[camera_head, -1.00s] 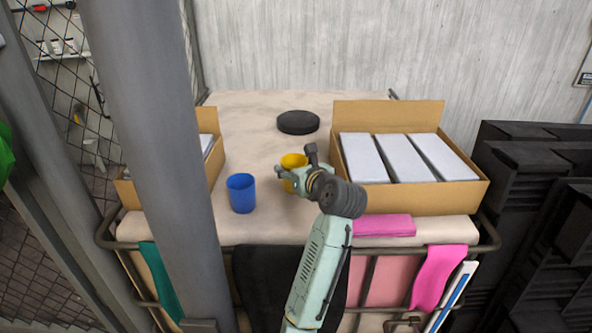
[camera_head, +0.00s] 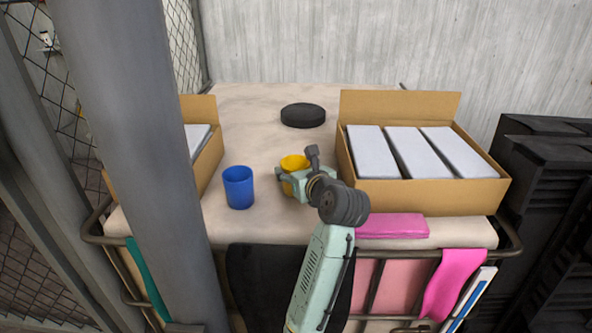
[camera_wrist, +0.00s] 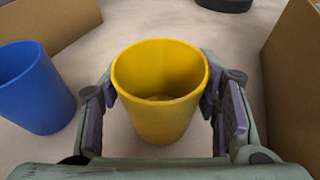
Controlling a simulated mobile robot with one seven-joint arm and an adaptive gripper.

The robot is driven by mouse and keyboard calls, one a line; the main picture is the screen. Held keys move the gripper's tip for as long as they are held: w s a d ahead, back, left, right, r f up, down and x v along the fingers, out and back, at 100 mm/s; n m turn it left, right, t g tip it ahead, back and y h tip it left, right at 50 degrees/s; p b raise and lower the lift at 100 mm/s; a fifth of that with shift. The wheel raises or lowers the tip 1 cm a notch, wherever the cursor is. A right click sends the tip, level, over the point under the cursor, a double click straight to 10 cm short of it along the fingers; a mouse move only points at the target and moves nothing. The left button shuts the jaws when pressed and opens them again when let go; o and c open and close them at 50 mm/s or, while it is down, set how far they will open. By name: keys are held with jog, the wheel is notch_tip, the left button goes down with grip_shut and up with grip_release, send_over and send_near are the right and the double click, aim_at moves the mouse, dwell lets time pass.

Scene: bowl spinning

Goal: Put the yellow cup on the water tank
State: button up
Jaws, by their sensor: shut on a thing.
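The yellow cup (camera_head: 293,163) is upright over the beige top, partly hidden by my gripper in the head view. My gripper (camera_head: 290,180) is shut on it. In the wrist view the cup (camera_wrist: 160,118) is between the two finger pads, open end up, and looks empty. I cannot tell whether its base touches the surface. No thing is plainly marked as the water tank; the beige, rail-framed body (camera_head: 265,225) with a round black lid-like disc (camera_head: 303,115) on top may be it.
A blue cup (camera_head: 239,187) stands just left of the yellow cup. A cardboard box (camera_head: 430,195) with white blocks is at right, another box (camera_head: 208,160) at left behind a grey post (camera_head: 125,130). Pink cloth (camera_head: 392,226) lies at the front edge. Space around the black disc is clear.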

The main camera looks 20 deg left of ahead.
jog(key=o, duration=1.3)
jog(key=shift+f, duration=0.1)
jog(key=shift+s+d, duration=0.1)
jog(key=shift+d, duration=0.05)
jog(key=b+v, duration=0.1)
jog(key=v, duration=1)
jog(key=shift+s+d+r, duration=0.15)
jog(key=shift+s+r, duration=0.05)
jog(key=shift+r, duration=0.05)
jog(key=shift+d, duration=0.1)
